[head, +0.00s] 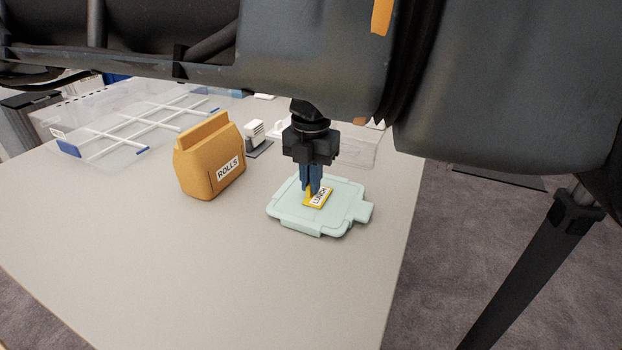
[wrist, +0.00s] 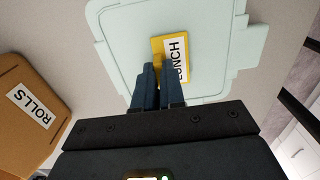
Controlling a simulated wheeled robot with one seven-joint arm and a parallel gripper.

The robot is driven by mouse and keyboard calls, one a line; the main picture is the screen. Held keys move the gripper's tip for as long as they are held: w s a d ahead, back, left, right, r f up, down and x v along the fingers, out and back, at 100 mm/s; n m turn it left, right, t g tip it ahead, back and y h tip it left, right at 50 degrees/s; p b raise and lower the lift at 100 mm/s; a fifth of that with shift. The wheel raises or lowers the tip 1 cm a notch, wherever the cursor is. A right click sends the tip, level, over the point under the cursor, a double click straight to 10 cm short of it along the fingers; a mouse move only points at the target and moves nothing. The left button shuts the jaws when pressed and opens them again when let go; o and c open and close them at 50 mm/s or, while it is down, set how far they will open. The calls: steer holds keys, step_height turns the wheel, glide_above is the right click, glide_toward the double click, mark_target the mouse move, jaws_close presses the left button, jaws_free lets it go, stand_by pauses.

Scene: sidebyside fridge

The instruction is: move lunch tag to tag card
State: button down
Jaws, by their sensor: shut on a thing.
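The lunch tag (head: 319,197) is a small yellow tag with a white label reading LUNCH. It is over the middle of a pale mint-green lidded box (head: 290,210); I cannot tell whether it touches the lid. My gripper (head: 310,190) points down and is shut on the tag's edge. In the wrist view the tag (wrist: 177,48) shows at the fingertips (wrist: 160,72), with part of its label hidden by a finger. The mint lid (wrist: 125,45) lies beyond it. I cannot make out a tag card for certain.
An orange-brown bag labelled ROLLS (head: 208,160) stands to the left of the mint box. A clear divided tray (head: 118,155) is at the back left. A small white object on a dark base (head: 256,135) and a clear bin (head: 357,153) stand behind. The front table is clear.

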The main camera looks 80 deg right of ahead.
steer(key=shift+r, duration=0.9)
steer(key=shift+r, duration=0.1)
steer(key=shift+r+p, duration=0.6)
steer(key=shift+r, duration=1.3)
